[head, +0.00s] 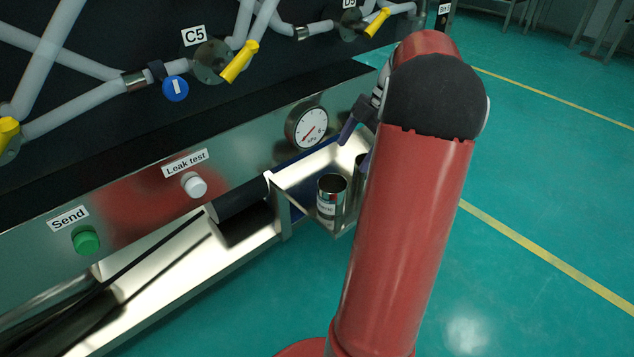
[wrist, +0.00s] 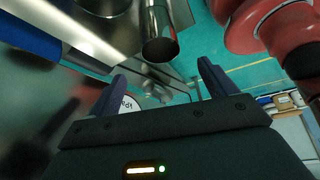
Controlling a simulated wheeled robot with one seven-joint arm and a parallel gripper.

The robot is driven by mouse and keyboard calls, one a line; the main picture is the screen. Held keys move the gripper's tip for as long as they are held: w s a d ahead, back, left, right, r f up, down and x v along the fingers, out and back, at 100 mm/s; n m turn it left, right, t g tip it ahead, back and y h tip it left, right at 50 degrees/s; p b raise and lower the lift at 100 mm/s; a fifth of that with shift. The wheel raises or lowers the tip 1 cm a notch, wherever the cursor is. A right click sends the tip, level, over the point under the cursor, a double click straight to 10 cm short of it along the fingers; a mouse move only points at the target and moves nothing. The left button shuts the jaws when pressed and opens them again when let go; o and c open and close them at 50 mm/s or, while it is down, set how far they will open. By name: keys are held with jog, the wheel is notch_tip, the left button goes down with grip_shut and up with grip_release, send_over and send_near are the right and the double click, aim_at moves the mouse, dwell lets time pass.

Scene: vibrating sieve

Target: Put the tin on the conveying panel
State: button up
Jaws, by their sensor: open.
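A metal tin (head: 327,207) with a pale label stands upright in an open metal tray (head: 287,203) at the right end of the machine. In the wrist view a metal cylinder (wrist: 159,42), seemingly a tin, appears beyond my fingertips, with another round metal shape (wrist: 104,6) left of it at the top edge. My gripper (head: 358,143) is open, behind my red arm and above the tray's far side; its two fingers are apart and empty in the wrist view (wrist: 160,82). A bright low panel (head: 170,262) runs left from the tray; I cannot tell if it is the conveying panel.
The machine front carries a pressure gauge (head: 307,127), a white Leak test button (head: 194,185) and a green Send button (head: 86,240). White pipes with yellow handles (head: 240,62) stand above. My red arm covers the tray's right side. Open green floor (head: 540,190) lies right.

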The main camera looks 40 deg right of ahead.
jog(key=a+r+m+h, duration=0.2)
jog(key=a+m, duration=0.1)
jog(key=a, duration=0.5)
jog(key=a+r+m+h, duration=0.2)
jog(key=a+m, duration=0.1)
jog(key=a, duration=0.6)
jog(key=s+a+f+m+t+h, duration=0.1)
jog(key=s+a+m+t, duration=0.3)
jog(key=s+a+m, duration=0.5)
jog(key=shift+s+a+f+h, duration=0.45)
jog(key=shift+s+a, duration=1.15)
jog(key=shift+a, duration=0.5)
